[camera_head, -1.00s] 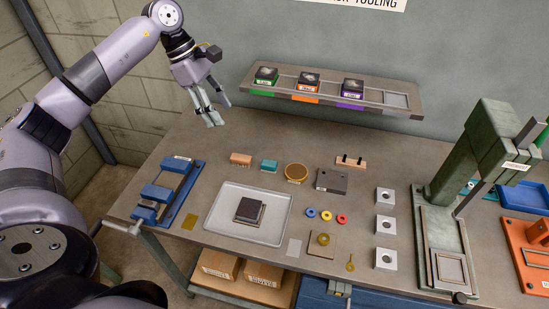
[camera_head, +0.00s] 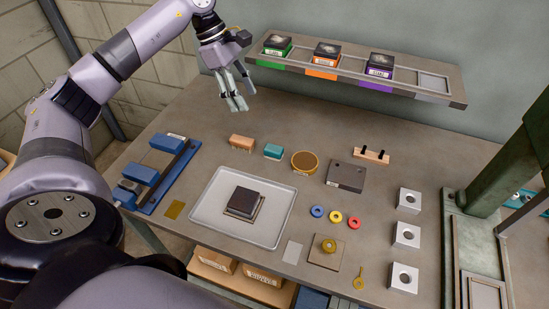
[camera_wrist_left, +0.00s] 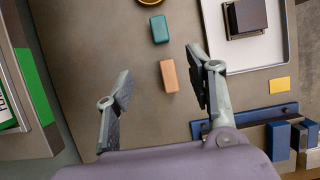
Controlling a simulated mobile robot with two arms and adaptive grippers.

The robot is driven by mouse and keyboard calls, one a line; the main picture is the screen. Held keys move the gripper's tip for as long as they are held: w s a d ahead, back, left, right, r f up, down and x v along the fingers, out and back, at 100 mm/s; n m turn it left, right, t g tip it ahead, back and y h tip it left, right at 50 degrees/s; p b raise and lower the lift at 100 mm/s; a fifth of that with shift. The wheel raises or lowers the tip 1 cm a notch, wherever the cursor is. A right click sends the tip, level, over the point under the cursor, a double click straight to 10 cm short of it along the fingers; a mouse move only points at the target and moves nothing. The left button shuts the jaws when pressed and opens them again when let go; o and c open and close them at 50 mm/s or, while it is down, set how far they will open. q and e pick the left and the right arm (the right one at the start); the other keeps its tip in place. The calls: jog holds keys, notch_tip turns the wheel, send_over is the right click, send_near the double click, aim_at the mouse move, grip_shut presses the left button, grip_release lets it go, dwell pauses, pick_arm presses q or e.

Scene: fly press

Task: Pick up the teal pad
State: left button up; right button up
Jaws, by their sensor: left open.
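The teal pad (camera_head: 273,151) is a small block lying on the grey bench, between a tan block (camera_head: 242,142) and a round brass dish (camera_head: 305,162). It also shows in the left wrist view (camera_wrist_left: 159,29), beyond the fingertips and next to the tan block (camera_wrist_left: 169,76). My left gripper (camera_head: 236,104) is open and empty, held above the back of the bench, up and left of the pad. Its two fingers are spread wide in the left wrist view (camera_wrist_left: 160,82), with the tan block seen between them. My right gripper is not in view.
A white tray (camera_head: 205,208) with a dark block stands in front of the pad. A blue fixture (camera_head: 160,178) is at the left. A shelf (camera_head: 415,87) with labelled blocks runs along the back wall. A dark plate (camera_head: 346,176) and coloured rings lie right of the pad.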

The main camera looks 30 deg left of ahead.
pick_arm(q)
jog(key=p, duration=0.4)
send_over(272, 147)
jog(key=a, duration=0.3)
jog(key=f, duration=1)
jog(key=shift+s+d+f, duration=0.1)
jog(key=shift+s+f, duration=0.2)
jog(key=shift+s, duration=0.05)
jog(key=shift+d+f, duration=0.1)
jog(key=shift+f, duration=0.15)
jog(key=p+x, duration=0.1)
jog(key=x, duration=0.1)
jog(key=p+x, duration=0.1)
jog(key=x, duration=0.1)
jog(key=shift+w+d+f+p, duration=0.1)
jog(key=shift+d+f+p, duration=0.1)
jog(key=shift+d+p, duration=0.25)
jog(key=shift+f, duration=0.35)
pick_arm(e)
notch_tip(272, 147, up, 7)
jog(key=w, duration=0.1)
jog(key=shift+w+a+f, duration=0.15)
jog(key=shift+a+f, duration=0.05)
pick_arm(q)
jog(key=shift+c, duration=0.4)
grip_shut()
